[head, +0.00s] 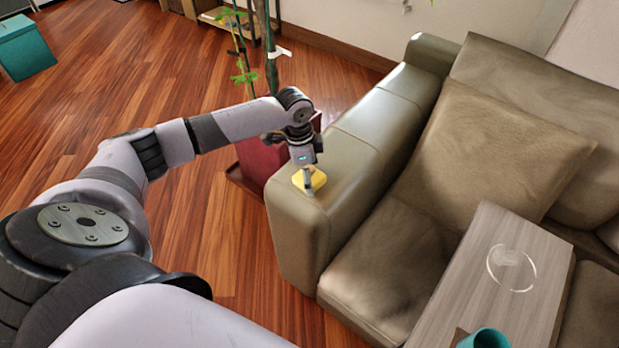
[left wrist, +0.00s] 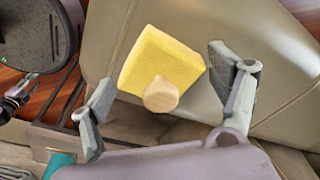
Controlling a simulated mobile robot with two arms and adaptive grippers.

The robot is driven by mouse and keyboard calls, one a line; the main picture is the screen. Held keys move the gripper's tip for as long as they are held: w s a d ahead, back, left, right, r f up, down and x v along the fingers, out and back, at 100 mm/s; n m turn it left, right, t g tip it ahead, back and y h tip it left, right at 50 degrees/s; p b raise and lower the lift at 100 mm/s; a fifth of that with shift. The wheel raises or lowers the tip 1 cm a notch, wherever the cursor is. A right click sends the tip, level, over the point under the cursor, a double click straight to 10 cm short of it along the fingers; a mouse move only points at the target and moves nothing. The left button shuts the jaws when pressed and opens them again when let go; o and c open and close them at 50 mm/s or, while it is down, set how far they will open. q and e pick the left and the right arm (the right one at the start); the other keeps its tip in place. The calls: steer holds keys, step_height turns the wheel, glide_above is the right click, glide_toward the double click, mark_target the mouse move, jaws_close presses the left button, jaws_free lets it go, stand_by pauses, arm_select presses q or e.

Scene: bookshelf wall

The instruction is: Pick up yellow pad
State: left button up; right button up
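The yellow pad (head: 314,178) lies on the front end of the sofa's left armrest. In the left wrist view the yellow pad (left wrist: 162,64) is a square block with a round tan knob on its near face. My left gripper (head: 308,185) is right over the pad in the head view. In the left wrist view my left gripper (left wrist: 162,95) is open, its two fingers wide apart on either side of the pad's knob. Nothing is held between them. My right gripper is not in view.
The olive sofa (head: 380,270) fills the right side, with a brown cushion (head: 505,145). A wooden table (head: 490,290) with a teal cup (head: 485,338) stands in front. A red planter (head: 262,165) is beside the armrest.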

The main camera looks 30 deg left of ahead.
arm_select(q)
steer(key=c, duration=0.7)
steer(key=shift+r, duration=0.15)
step_height(320, 180, up, 20)
steer(key=shift+p, duration=0.4)
